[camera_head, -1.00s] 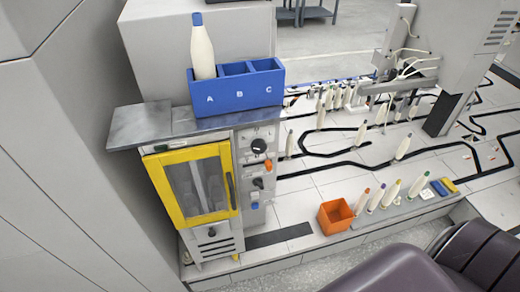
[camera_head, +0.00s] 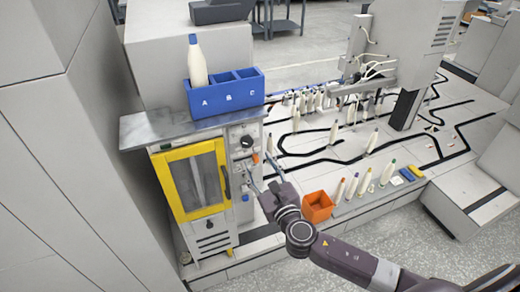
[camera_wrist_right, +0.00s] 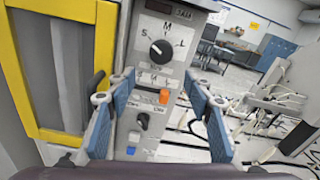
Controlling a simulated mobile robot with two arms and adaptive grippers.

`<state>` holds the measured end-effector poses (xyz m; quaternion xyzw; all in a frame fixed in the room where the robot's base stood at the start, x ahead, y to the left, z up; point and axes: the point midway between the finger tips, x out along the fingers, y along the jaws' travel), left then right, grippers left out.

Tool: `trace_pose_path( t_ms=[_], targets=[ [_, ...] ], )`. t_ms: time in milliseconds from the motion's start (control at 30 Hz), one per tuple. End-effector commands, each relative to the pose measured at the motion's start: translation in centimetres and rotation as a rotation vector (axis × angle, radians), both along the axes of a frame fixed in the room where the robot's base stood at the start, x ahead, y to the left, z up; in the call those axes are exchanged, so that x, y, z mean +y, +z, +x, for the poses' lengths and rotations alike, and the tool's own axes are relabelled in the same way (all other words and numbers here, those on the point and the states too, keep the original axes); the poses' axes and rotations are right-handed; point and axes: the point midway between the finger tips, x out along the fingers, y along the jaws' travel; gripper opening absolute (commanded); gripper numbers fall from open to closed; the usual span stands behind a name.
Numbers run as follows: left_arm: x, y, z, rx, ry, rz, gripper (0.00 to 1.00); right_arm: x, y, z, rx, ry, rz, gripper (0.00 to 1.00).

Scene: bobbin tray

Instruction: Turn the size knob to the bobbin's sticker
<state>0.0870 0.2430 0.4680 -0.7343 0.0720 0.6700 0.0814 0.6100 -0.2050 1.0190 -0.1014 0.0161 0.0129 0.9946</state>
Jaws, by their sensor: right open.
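The size knob (camera_wrist_right: 160,50) is a black dial on the grey panel, ringed by the letters S, M and L. Its white mark seems to point up-left, toward S. It also shows small in the head view (camera_head: 246,142). A cream bobbin (camera_head: 198,65) with a blue top stands upright in compartment A of the blue tray (camera_head: 225,97); I cannot make out a sticker. My right gripper (camera_head: 262,172) is open and empty in front of the panel. In the wrist view its blue-padded fingers (camera_wrist_right: 160,112) are spread below the knob, apart from it. My left gripper is out of view.
An orange switch (camera_wrist_right: 164,96), a smaller black knob (camera_wrist_right: 143,120) and a blue button (camera_wrist_right: 131,150) sit below the size knob. A yellow-framed door (camera_head: 194,180) is to the left. An orange bin (camera_head: 317,206) and several bobbins stand to the right.

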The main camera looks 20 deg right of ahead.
Motion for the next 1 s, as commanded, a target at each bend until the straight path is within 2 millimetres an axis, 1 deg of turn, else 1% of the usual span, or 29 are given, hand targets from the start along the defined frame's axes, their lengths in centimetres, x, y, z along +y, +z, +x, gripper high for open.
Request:
trace_pose_path(
  t_ms=[33,133,267,367,500,600,767,1000],
  targets=[
    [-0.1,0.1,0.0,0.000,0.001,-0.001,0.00,0.3,1.2,0.0,-0.025,0.008,-0.035,0.47],
    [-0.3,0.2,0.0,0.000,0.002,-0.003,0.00,0.6,2.1,0.4,-0.043,0.013,-0.066,0.47],
    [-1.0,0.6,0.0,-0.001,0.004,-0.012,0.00,0.6,2.2,2.0,-0.044,0.012,-0.065,0.47],
    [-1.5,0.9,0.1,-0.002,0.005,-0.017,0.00,0.7,2.2,3.7,-0.045,0.011,-0.065,0.47],
    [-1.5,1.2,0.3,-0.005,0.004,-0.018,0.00,0.7,2.1,5.8,-0.042,0.012,-0.062,0.47],
    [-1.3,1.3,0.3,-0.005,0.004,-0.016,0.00,0.8,2.0,6.8,-0.041,0.012,-0.061,0.47],
    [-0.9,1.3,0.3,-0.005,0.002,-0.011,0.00,0.8,1.9,7.7,-0.040,0.012,-0.061,0.47],
    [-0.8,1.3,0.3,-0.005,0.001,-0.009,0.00,0.8,1.9,7.7,-0.040,0.013,-0.060,0.47]
  ],
)
